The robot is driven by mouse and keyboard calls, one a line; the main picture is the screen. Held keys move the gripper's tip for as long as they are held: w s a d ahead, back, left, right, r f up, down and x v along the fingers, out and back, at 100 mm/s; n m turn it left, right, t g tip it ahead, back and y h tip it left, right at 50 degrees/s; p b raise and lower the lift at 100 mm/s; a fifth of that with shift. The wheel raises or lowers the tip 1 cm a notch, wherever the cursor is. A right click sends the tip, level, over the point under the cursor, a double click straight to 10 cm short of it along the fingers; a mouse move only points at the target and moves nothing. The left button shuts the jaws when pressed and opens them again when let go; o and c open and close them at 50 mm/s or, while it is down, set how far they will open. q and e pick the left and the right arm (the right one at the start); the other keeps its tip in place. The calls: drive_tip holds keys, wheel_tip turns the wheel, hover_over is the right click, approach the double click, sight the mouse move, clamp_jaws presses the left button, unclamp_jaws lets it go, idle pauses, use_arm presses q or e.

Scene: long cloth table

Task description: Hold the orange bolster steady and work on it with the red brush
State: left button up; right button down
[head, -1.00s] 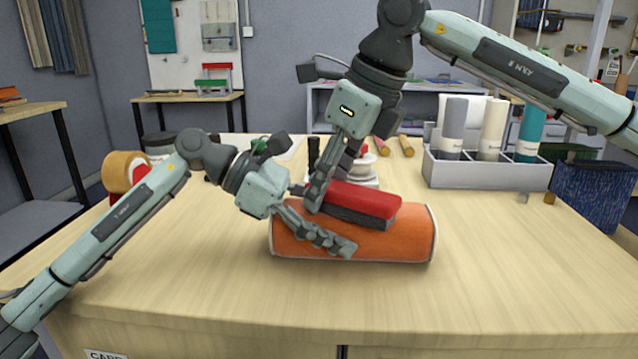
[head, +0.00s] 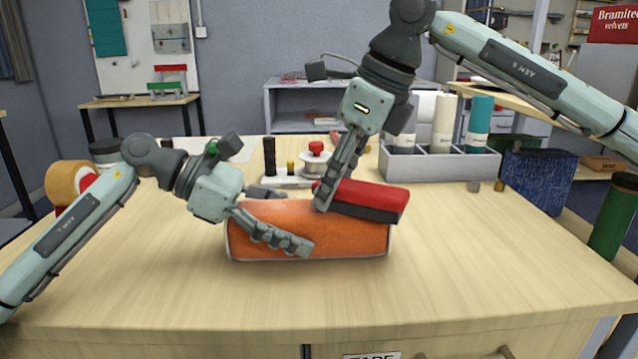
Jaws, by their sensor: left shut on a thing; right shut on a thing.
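The orange bolster (head: 345,238) lies on its side across the middle of the table. My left gripper (head: 292,218) is shut on the bolster's left part, with one finger across its front and the other at its far side. The red brush (head: 365,198) lies tilted along the top right of the bolster, its dark underside against or very close to the orange cloth. My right gripper (head: 325,196) comes down from above and is shut on the brush's left end. The far finger of the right gripper is mostly hidden.
A grey divided box (head: 440,168) with several cloth rolls stands at the back right, beside a blue textured bin (head: 540,180). A white tray (head: 290,180) with small items sits behind the bolster. Tape rolls (head: 68,182) stand at the left. The table front is clear.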

drive_tip(key=shift+r, duration=3.05)
drive_tip(key=shift+r, duration=1.5)
drive_tip(key=w+a+f+m+t+h, duration=0.1)
drive_tip(key=w+a+m+t+h, duration=0.2)
drive_tip(key=a+m, duration=0.55)
drive_tip(key=shift+m+g, duration=0.25)
drive_tip(key=shift+g, duration=0.05)
drive_tip(key=shift+w+f, duration=0.15)
drive_tip(key=shift+f, duration=1.4)
drive_tip(key=shift+w+f, duration=0.15)
drive_tip(key=shift+f, duration=1.35)
